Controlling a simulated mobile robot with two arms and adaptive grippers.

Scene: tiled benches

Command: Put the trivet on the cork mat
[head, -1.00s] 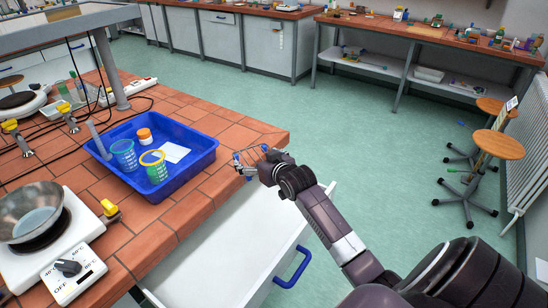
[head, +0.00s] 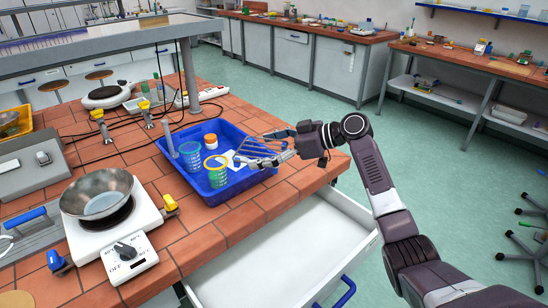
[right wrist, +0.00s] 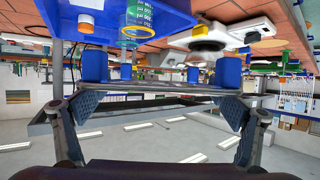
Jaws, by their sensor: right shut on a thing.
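The trivet (head: 255,150) is a metal wire frame with blue feet. My right gripper (head: 283,148) is shut on it and holds it in the air, in front of the right side of the blue tray in the head view. In the right wrist view the trivet (right wrist: 160,90) spans between the fingers of the right gripper (right wrist: 160,108), with its blue feet pointing up in the picture. A flat tan patch, apparently the cork mat (head: 510,68), lies on the far right bench, well away from the trivet. My left gripper is not in view.
The blue tray (head: 196,196) holds beakers and an orange-lidded jar (head: 211,158). A hotplate (head: 85,240) with a metal pan (head: 98,193) stands at left. An open white drawer (head: 270,262) juts out below the tiled bench. Green floor separates the benches.

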